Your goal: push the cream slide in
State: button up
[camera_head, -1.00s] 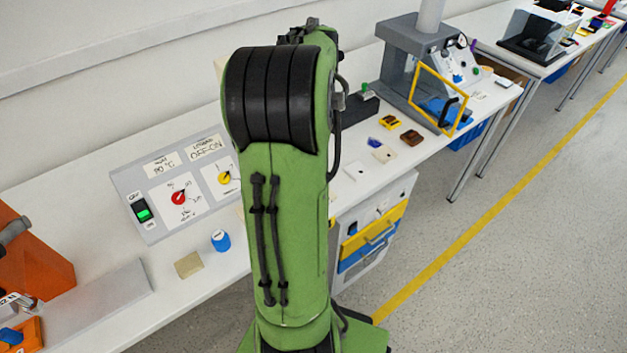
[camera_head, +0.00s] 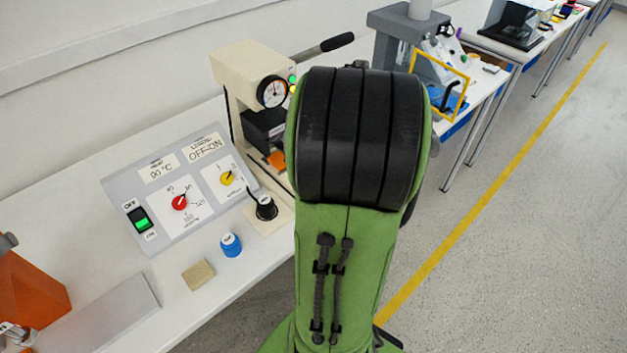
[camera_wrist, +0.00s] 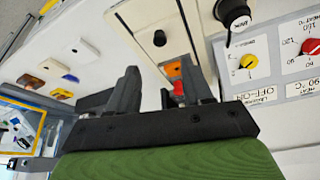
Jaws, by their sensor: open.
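In the wrist view, a flat cream slide (camera_wrist: 137,27) with a round dark knob (camera_wrist: 160,38) lies beyond my fingertips, beside a slot with orange and red parts. My gripper (camera_wrist: 158,68) is open and empty, its two dark fingers apart and pointing toward the slide. I see no contact between them. In the head view, the cream press (camera_head: 240,85) with a dial gauge stands behind my arm.
A grey control panel (camera_head: 150,215) with red and yellow knobs stands left of the press. A black knob (camera_head: 266,208) sits on a cream plate close by. A blue-capped pot (camera_head: 231,246) and a tan block (camera_head: 198,274) lie near the table's front edge.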

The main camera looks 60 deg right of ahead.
jog(key=b+x, duration=0.3)
jog(key=x, duration=0.7)
jog(key=shift+f, duration=0.25)
grip_shut()
